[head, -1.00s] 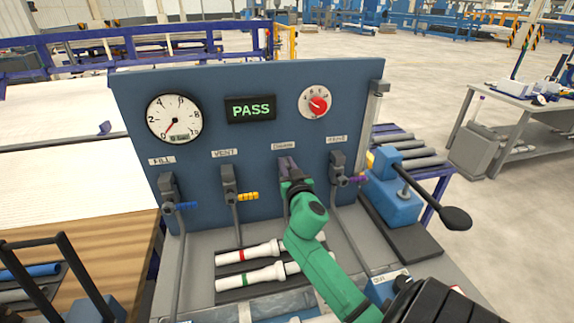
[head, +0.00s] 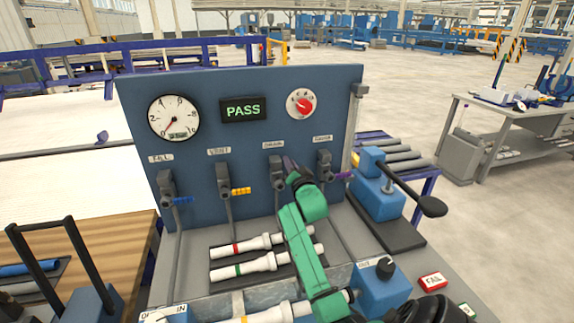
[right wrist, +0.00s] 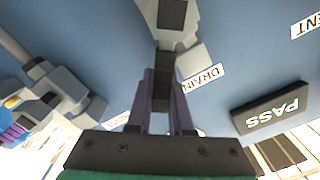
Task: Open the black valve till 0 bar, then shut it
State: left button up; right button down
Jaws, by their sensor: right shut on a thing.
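The black valve (head: 277,170) is on the blue panel under the DRAIN label. Its black handle (right wrist: 162,95) runs from the grey valve body to between my right gripper's fingers in the right wrist view. My right gripper (head: 288,163) is shut on this handle; in the right wrist view its fingers (right wrist: 162,100) lie along both sides of it. In the head view the gripper partly hides the handle. The pressure gauge (head: 174,118) has its red needle pointing lower left, near 0; its small digits are unreadable. My left gripper is not in view.
The display (head: 243,110) reads PASS. Blue (head: 181,201), yellow (head: 241,191) and purple (head: 344,177) valve handles flank the black valve. White pipes (head: 246,244) lie below. A black-knobbed lever (head: 430,206) projects at right.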

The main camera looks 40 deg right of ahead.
notch_tip(320, 180, down, 6)
jog(key=s+d+m+p, duration=0.1)
jog(key=d+m, duration=0.1)
jog(key=m, duration=0.8)
jog(key=shift+s+d+m, duration=0.2)
jog(key=shift+m, duration=0.1)
jog(key=c, duration=0.8)
grip_release()
jog(key=shift+r, duration=0.1)
